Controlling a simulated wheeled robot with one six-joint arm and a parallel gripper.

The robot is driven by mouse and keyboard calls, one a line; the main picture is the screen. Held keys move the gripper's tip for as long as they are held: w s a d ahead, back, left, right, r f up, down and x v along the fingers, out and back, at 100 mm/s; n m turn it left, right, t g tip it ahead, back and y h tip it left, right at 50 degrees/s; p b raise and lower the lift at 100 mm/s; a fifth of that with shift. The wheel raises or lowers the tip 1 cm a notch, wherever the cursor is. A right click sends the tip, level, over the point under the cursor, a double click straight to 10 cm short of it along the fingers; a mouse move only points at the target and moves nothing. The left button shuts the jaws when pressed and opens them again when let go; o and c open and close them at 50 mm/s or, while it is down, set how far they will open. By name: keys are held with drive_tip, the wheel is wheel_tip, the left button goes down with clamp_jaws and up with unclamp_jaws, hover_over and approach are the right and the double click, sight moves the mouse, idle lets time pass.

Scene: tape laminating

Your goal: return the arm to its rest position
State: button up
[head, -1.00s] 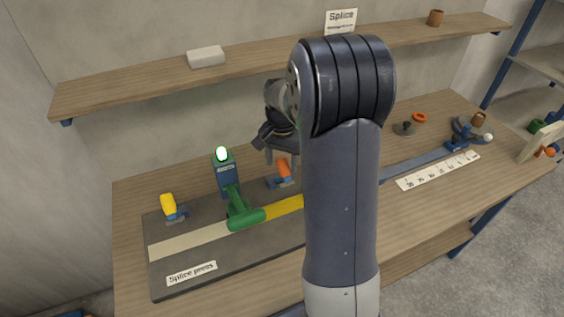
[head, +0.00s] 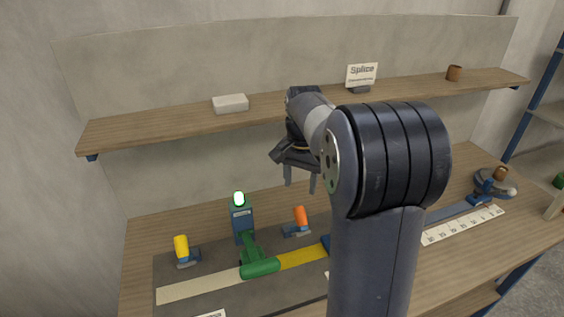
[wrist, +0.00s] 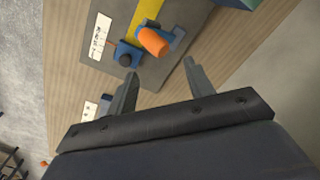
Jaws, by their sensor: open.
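My gripper (head: 300,180) is open and empty. It hangs in the air above the back of the workbench, in front of the shelf, with its fingers pointing down. In the wrist view its two fingers (wrist: 160,85) stand apart with nothing between them. My arm is bent, and its large elbow joint covers the middle right of the bench in the head view.
The splice press (head: 243,225) shows a lit lamp, and its green handle (head: 260,268) lies over the tape. An orange-handled clamp (head: 301,217) and a yellow-handled clamp (head: 182,248) stand nearby. The shelf (head: 160,124) holds a white block (head: 230,103) and a sign (head: 361,75).

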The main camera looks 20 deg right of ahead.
sight(300, 209)
wheel_tip(300, 209, down, 11)
drive_tip(key=shift+s+r+p, duration=0.1)
drive_tip(key=shift+r+p, duration=0.05)
drive_tip(key=shift+p, duration=0.6)
drive_tip(key=shift+s, duration=0.25)
